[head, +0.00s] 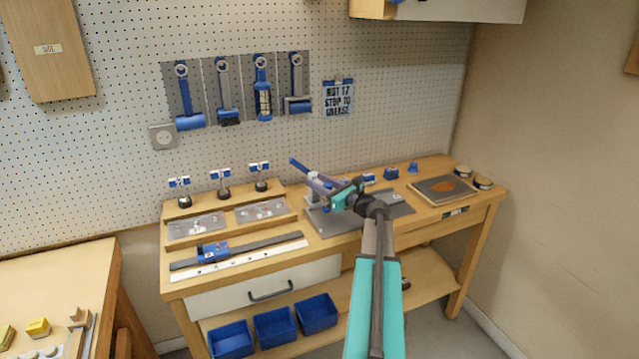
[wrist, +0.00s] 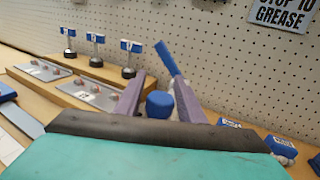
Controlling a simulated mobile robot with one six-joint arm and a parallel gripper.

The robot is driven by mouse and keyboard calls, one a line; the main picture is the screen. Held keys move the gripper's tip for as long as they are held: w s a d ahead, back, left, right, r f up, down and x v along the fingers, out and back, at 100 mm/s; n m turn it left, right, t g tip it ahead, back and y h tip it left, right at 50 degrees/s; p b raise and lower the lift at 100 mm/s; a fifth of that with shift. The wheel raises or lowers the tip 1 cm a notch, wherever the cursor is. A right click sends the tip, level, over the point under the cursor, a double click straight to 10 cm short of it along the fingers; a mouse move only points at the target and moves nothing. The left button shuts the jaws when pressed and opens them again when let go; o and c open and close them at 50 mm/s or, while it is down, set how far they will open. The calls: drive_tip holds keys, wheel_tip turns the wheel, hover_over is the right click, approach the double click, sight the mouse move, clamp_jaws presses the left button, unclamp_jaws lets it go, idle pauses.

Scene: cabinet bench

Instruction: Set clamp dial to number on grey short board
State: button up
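My gripper (head: 322,186) is over the grey metal base plate (head: 335,226) on the bench. In the wrist view its two purple-grey fingers (wrist: 158,92) stand apart on either side of a blue knob (wrist: 158,104), which looks like the clamp dial. I cannot tell whether they touch it. A blue lever (wrist: 168,58) rises behind the fingers and also shows in the head view (head: 299,165). My gripper hides most of the clamp, and no dial number is readable. Two short grey boards, left (head: 196,225) and right (head: 262,210), lie on a wooden stand; their small markings are unclear.
Several small blue-topped posts (head: 221,182) stand behind the boards. A blue slider (head: 213,251) sits on a long dark rail at front left. Small blue blocks (head: 391,173) and a wooden-framed tray (head: 443,188) are to the right. A sign (head: 338,97) hangs on the pegboard.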

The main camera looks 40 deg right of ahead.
drive_tip(key=c, duration=0.8)
drive_tip(key=shift+o, duration=0.2)
drive_tip(key=shift+m+h, duration=0.5)
drive_tip(key=shift+h, duration=0.3)
drive_tip(key=shift+d+f+m+h+b, duration=0.1)
drive_tip(key=shift+d+m+h+b, duration=0.1)
drive_tip(key=shift+m+h+b, duration=0.3)
drive_tip(key=shift+d+m+g+h, duration=0.3)
drive_tip(key=shift+m+h, duration=0.1)
drive_tip(key=shift+h, duration=0.5)
drive_tip(key=o, duration=1)
drive_tip(key=shift+o, duration=0.2)
drive_tip(key=shift+s+a, duration=0.1)
drive_tip(key=shift+s, duration=0.1)
